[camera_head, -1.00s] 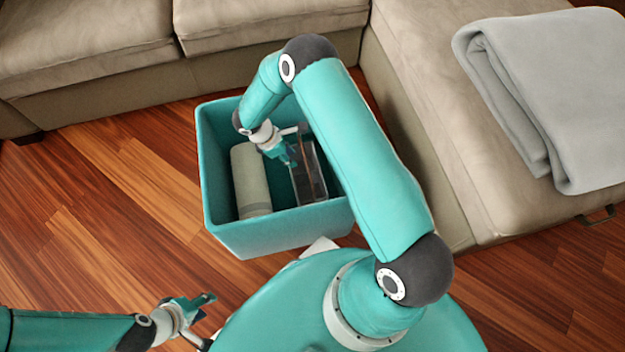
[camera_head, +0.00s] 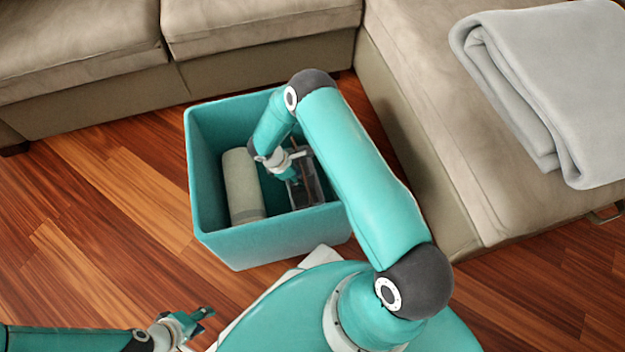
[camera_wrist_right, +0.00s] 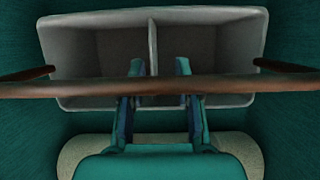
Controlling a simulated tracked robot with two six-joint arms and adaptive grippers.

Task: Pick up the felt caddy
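The felt caddy (camera_head: 314,190) is a grey two-compartment tray inside the teal bin, on its right side. In the right wrist view the caddy (camera_wrist_right: 95,52) shows its central divider and a brown bar handle (camera_wrist_right: 60,90) spanning the picture. My right gripper (camera_head: 297,181) reaches down into the bin at the caddy; in the wrist view its two fingers (camera_wrist_right: 159,70) are apart, one on each side of the divider in the picture. The handle crosses over the fingers in the picture; contact cannot be told. My left gripper (camera_head: 205,328) is open and empty at the lower left.
The teal bin (camera_head: 230,247) stands on the wooden floor and has high walls. A pale roll (camera_head: 241,182) stands inside it, left of the caddy. The sofa (camera_head: 260,60) is behind and to the right, with a folded grey blanket (camera_head: 545,85) on it. Floor to the left is clear.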

